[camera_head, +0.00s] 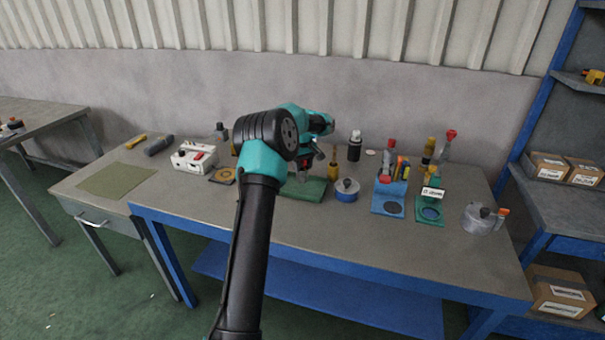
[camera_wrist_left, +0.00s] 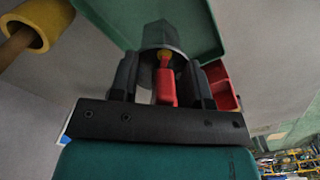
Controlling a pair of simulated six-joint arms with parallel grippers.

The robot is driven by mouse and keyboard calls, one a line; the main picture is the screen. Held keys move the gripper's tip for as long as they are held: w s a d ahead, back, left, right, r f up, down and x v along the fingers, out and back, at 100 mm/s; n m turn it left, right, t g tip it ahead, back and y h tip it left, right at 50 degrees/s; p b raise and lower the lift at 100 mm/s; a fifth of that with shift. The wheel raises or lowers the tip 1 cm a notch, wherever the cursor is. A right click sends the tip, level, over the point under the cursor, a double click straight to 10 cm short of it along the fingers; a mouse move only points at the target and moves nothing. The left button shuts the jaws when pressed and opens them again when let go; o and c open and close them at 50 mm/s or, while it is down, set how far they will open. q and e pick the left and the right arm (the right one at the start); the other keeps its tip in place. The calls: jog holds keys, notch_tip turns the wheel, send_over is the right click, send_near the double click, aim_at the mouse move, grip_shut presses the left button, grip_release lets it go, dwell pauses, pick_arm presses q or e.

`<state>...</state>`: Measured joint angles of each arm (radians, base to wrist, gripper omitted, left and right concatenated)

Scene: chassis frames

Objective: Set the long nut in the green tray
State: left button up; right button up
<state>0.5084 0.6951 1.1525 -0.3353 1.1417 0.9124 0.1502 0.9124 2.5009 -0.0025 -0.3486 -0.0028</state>
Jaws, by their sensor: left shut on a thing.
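My left gripper (camera_wrist_left: 164,75) is shut on the long nut (camera_wrist_left: 161,36), a grey six-sided piece at its fingertips. In the wrist view the nut shows in front of the green tray (camera_wrist_left: 105,22). In the head view the green tray (camera_head: 303,190) lies flat on the bench, partly hidden behind my left arm. My left gripper (camera_head: 303,172) points down over the tray there. The nut is too small and covered in the head view to tell whether it touches the tray. My right gripper is not in view.
A wooden-handled tool (camera_head: 333,166) and a blue-sided round tin (camera_head: 346,191) stand right of the tray. A white box (camera_head: 194,158) stands to the left. A blue holder with tools (camera_head: 389,190) stands farther right. The bench front is clear.

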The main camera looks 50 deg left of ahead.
aim_at(302, 167)
pick_arm(q)
jog(key=shift+f, duration=0.1)
jog(key=shift+f, duration=1.65)
jog(key=o, duration=1.2)
jog(key=shift+f, duration=0.15)
notch_tip(302, 167, up, 12)
jog(key=shift+r, duration=0.15)
